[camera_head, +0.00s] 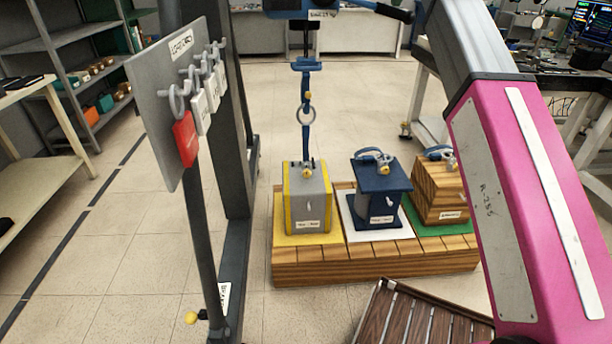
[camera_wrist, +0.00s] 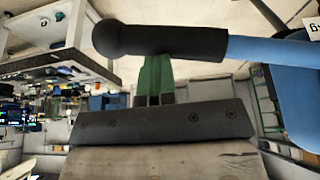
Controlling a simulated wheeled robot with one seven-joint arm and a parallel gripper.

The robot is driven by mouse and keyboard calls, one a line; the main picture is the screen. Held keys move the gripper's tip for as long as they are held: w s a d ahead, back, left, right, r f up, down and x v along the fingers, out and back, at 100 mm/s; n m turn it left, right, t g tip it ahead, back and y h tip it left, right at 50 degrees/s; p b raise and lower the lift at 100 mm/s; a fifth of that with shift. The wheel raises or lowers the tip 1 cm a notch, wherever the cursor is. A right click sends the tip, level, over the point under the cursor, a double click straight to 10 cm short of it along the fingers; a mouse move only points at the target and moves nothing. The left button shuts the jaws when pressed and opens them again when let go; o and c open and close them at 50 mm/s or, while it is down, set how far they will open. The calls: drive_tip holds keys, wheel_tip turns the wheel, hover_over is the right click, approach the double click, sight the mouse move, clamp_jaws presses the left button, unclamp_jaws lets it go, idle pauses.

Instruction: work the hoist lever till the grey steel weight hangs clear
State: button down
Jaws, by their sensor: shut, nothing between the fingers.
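The grey steel weight (camera_head: 309,208), with yellow edges, stands upright on a yellow pad (camera_head: 283,238) on a wooden platform; I see no clear gap beneath it. A blue hook and ring (camera_head: 306,114) run down from the hoist (camera_head: 318,12) to the top of the weight. The hoist lever (camera_head: 388,10), with a black grip, sticks out right at the top edge. In the wrist view, the lever's black grip and ball end (camera_wrist: 160,40) cross just ahead of my gripper (camera_wrist: 155,62). Its green fingers are shut and empty, their tips at the grip's edge; contact cannot be told.
A navy weight (camera_head: 381,192) and a wooden block (camera_head: 440,192) stand to the right on the platform (camera_head: 375,262). A grey tag board (camera_head: 160,100) and dark post stand left. A slatted wooden surface (camera_head: 425,322) is in front. Floor is clear behind the platform.

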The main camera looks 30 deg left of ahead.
wheel_tip(320, 180, up, 7)
drive_tip(key=shift+w+d+r, duration=0.1)
drive_tip(key=shift+d, duration=0.05)
wheel_tip(320, 180, up, 10)
drive_tip(key=s+a, duration=0.1)
drive_tip(key=shift+a, duration=0.35)
idle(0.5)
wheel_tip(320, 180, down, 7)
drive_tip(key=shift+w+d+f, duration=0.2)
drive_tip(key=shift+w+d, duration=0.05)
drive_tip(key=shift+d, duration=0.2)
drive_tip(key=shift+w+d+f, duration=0.1)
drive_tip(key=shift+d+f, duration=0.1)
drive_tip(key=shift+f, duration=0.95)
drive_tip(key=shift+w+d+f, duration=0.1)
drive_tip(key=shift+d+f, duration=0.05)
drive_tip(key=shift+f, duration=0.95)
drive_tip(key=shift+f, duration=0.1)
